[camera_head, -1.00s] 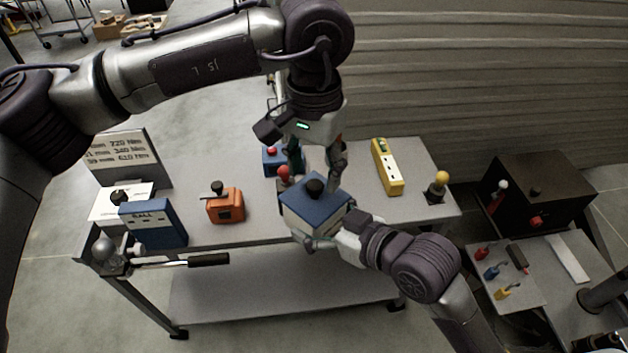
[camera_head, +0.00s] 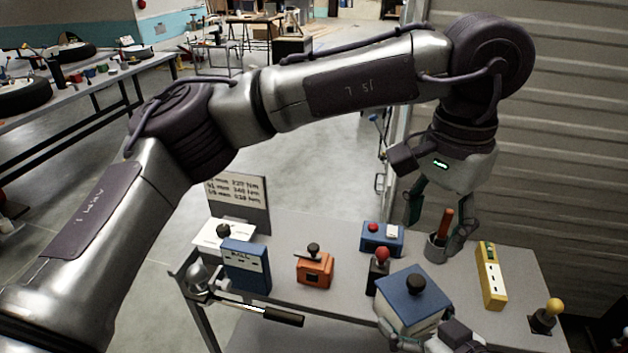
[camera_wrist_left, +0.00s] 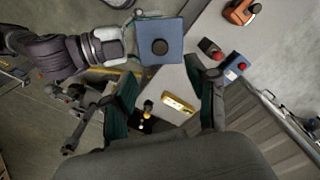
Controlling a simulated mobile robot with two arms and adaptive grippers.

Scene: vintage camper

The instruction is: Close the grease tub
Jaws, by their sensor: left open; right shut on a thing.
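The grease tub (camera_head: 408,318) is a pale box with a blue square lid (camera_head: 393,291) and black knob on its top, at the front right of the bench. The lid looks level on the tub; I cannot tell whether it is fully seated. My right gripper (camera_head: 412,339) is shut on the tub's sides, low in the head view; it also shows at the left of the lid in the left wrist view (camera_wrist_left: 138,40). My left gripper (camera_head: 434,235) is open and empty above and behind the tub, clear of the lid, which lies ahead of its fingers in the wrist view.
A red-knobbed dark block (camera_head: 378,277) stands just left of the tub. A blue switch box (camera_head: 382,238), a cup with an orange handle (camera_head: 437,247) and a yellow block (camera_head: 490,276) are behind and right. An orange box (camera_head: 314,269) stands left.

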